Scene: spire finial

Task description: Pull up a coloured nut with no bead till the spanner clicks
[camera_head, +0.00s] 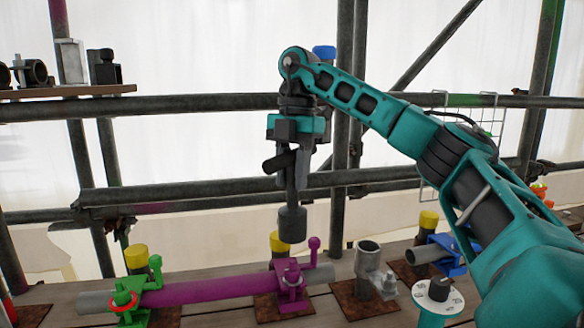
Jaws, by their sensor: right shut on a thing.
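My right gripper (293,150) comes in from the right and points down, shut on a dark grey spanner (292,222) with a cross handle and a round socket at its lower end. The purple clamp sits on a tube with a purple sleeve (205,288). A blue clamp (448,250) is at the right, partly hidden by my right arm. My left gripper is out of view.
A grey upright socket (368,260) stands on a rusty plate right of the purple clamp. Scaffold tubes (200,105) cross behind. A shelf (70,91) with fittings is at the back left.

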